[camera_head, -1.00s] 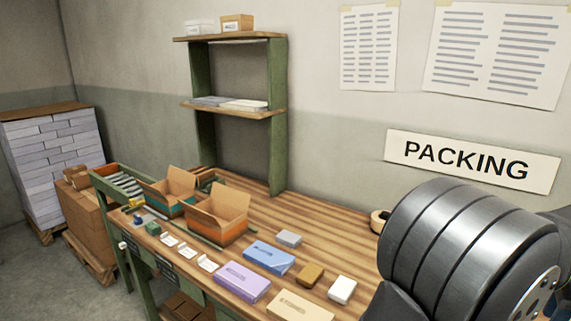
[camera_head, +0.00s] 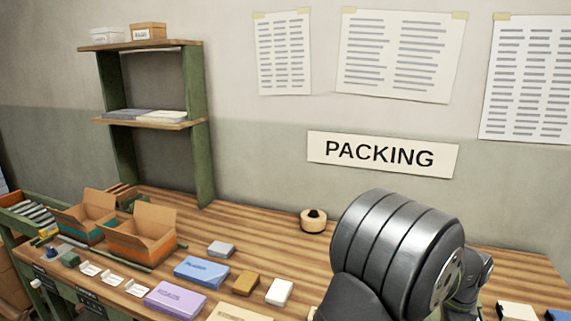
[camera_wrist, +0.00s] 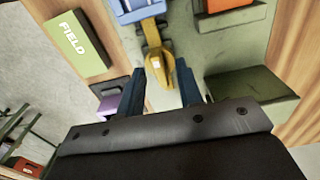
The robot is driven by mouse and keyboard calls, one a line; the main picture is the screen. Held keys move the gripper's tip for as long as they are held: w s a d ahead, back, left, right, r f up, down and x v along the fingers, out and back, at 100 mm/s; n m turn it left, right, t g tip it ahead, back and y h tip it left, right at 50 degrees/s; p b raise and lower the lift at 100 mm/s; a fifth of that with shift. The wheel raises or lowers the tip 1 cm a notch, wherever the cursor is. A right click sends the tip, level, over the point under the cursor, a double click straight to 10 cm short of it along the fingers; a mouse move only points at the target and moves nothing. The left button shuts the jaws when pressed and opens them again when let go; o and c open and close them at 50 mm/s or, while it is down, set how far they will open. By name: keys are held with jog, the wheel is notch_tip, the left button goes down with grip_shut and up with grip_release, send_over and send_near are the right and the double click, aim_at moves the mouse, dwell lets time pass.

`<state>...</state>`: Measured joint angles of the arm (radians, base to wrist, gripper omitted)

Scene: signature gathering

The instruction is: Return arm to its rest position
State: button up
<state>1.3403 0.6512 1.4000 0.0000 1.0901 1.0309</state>
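In the wrist view my gripper (camera_wrist: 160,66) has its two dark blue fingers standing apart. A yellow object (camera_wrist: 154,45) shows beyond and between the fingertips. I cannot tell what it is or how far below it lies, and I see no finger closed on it. A light blue object (camera_wrist: 138,10) is at its upper end. In the head view my grey arm (camera_head: 395,255) stands large over the right part of the bench, and my gripper is out of that view.
The wooden bench (camera_head: 265,230) holds open cartons (camera_head: 138,238), a blue box (camera_head: 201,271), a purple box (camera_head: 175,300) and a tape roll (camera_head: 313,221). A shelf (camera_head: 155,124) stands behind. In the wrist view, a green FIELD box (camera_wrist: 75,45) and a dark green block (camera_wrist: 252,92) flank the fingers.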

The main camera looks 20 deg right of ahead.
jog(key=shift+f, duration=0.2)
notch_tip(320, 180, up, 17)
notch_tip(320, 180, down, 17)
jog(key=shift+f, duration=0.15)
jog(key=shift+n, duration=0.9)
jog(key=n, duration=0.3)
jog(key=shift+n, duration=0.4)
jog(key=n, duration=0.6)
jog(key=shift+r, duration=0.2)
jog(key=shift+o, duration=0.5)
